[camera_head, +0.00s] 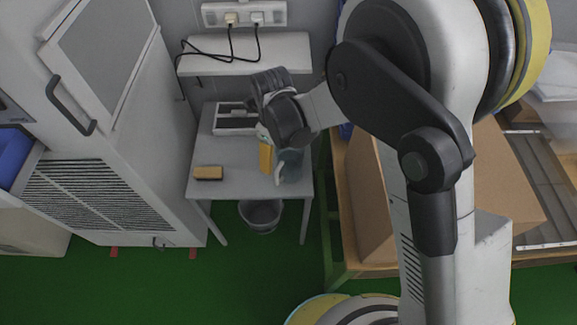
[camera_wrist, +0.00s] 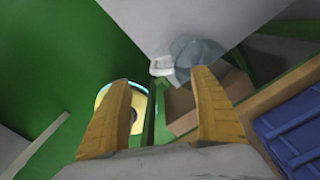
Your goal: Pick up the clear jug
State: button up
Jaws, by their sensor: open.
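The clear jug (camera_head: 292,160) stands near the right front edge of the small grey table (camera_head: 228,155). In the wrist view the jug (camera_wrist: 198,52) is see-through, with a white handle or spout (camera_wrist: 162,66) on its left. My gripper (camera_head: 268,158) is at the jug's left in the head view, with one yellow finger showing. In the wrist view my gripper (camera_wrist: 162,80) has its two yellow fingers wide apart with nothing between them. The jug lies beyond the fingertips, closer to the right one. Contact cannot be told.
A yellow-brown block with a dark base (camera_head: 209,173) lies at the table's front left. A black and white rack (camera_head: 236,118) is at the back. A grey bin (camera_head: 260,214) is under the table. A cabinet (camera_head: 100,150) stands left, and a large cardboard box (camera_head: 368,190) right.

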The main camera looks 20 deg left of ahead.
aim_at(280, 166)
notch_tip(280, 166, down, 3)
jog(key=shift+b, duration=0.4)
jog(key=f+b, duration=0.2)
jog(key=f, duration=0.1)
jog(key=f+b, duration=0.1)
jog(key=f, duration=0.1)
jog(key=shift+w+d+f, duration=0.2)
jog(key=shift+d, duration=0.1)
jog(key=shift+r, duration=0.1)
jog(key=shift+c, duration=0.2)
jog(key=c, duration=1.6)
